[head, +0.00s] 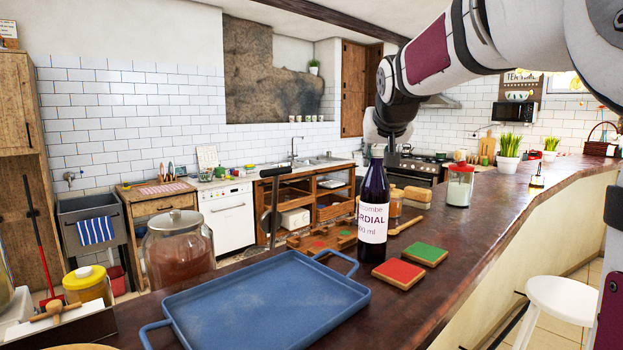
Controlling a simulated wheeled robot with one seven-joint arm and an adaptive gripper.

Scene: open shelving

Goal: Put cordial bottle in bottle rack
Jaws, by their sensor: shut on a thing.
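The cordial bottle (373,212) is dark with a white label and stands upright over the brown counter, right of the blue tray. From this view I cannot tell whether its base touches the counter. My gripper (379,146) comes down from above and is shut on the bottle's neck; the fingers are small and partly hidden by the wrist. A low wooden piece (318,240) with red and green marks lies behind the bottle, to its left, and may be the bottle rack. The bottle and the tray's handle hide part of it.
A blue tray (262,302) fills the front of the counter. Red (399,274) and green (425,254) coasters lie right of the bottle. Jars (178,252), (459,186) stand at left and right. The counter (470,250) is clear at right.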

